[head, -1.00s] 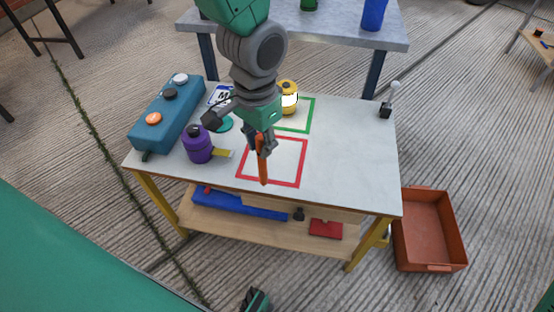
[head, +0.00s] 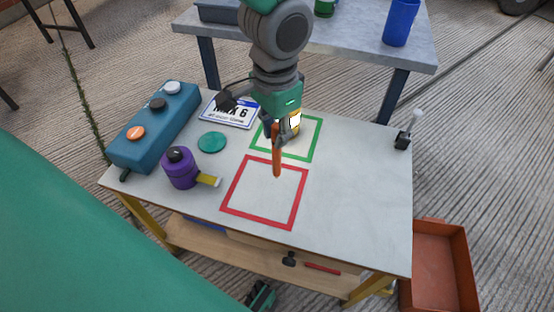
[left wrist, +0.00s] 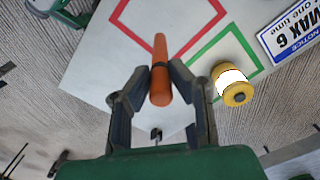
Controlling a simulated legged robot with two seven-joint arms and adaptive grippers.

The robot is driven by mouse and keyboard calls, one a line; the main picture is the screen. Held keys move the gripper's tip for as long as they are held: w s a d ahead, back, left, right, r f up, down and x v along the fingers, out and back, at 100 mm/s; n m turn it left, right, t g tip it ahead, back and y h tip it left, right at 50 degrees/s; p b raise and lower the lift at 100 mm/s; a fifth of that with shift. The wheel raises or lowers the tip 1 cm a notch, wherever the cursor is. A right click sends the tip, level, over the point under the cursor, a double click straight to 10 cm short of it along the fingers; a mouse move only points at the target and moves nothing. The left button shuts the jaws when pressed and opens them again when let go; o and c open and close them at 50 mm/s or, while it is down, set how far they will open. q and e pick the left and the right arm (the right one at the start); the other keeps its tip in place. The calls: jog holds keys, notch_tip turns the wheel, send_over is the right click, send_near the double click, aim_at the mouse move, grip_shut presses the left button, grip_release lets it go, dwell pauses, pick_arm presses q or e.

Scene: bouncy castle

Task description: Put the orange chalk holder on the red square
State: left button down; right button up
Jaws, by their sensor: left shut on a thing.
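The orange chalk holder (head: 276,160) is a slim orange stick, held roughly upright in the head view. My left gripper (head: 277,135) is shut on it near its upper part. In the left wrist view the holder (left wrist: 159,60) sits between the two fingers of the gripper (left wrist: 160,84). The red square (head: 232,189) is a red outline on the white tabletop, empty inside. The holder's lower end appears over the square's far edge; I cannot tell its height above the table. The red outline (left wrist: 133,35) also shows in the left wrist view. My right gripper is not in view.
A green square (head: 314,140) with a yellow can (left wrist: 232,85) lies behind the red one. A purple container (head: 180,170), teal disc (head: 212,142), button box (head: 155,127) and sign (head: 230,110) stand left and behind. A small switch (head: 405,138) stands right. The front right tabletop is clear.

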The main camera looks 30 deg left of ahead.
aim_at(280, 153)
pick_arm(q)
jog(key=f, duration=0.2)
jog(key=f+b, duration=0.1)
jog(key=f, duration=0.1)
jog(key=d+f+b, duration=0.1)
jog(key=f, duration=0.1)
jog(key=shift+f, duration=0.2)
jog(key=shift+a, duration=0.45)
jog(key=c, duration=1.5)
grip_release()
jog(key=shift+o, duration=0.2)
jog(key=shift+d+r, duration=0.1)
jog(key=shift+d, duration=0.2)
jog(key=shift+d+r, duration=0.1)
jog(key=shift+r, duration=0.3)
jog(key=r+p, duration=0.1)
jog(key=r, duration=0.2)
jog(key=r+p, duration=0.2)
jog(key=r, duration=0.2)
jog(key=r+p, duration=0.1)
jog(key=r, duration=0.2)
jog(key=shift+a+r+p, duration=0.25)
jog(key=shift+p, duration=0.05)
jog(key=shift+d+r, duration=0.15)
jog(key=shift+r, duration=0.2)
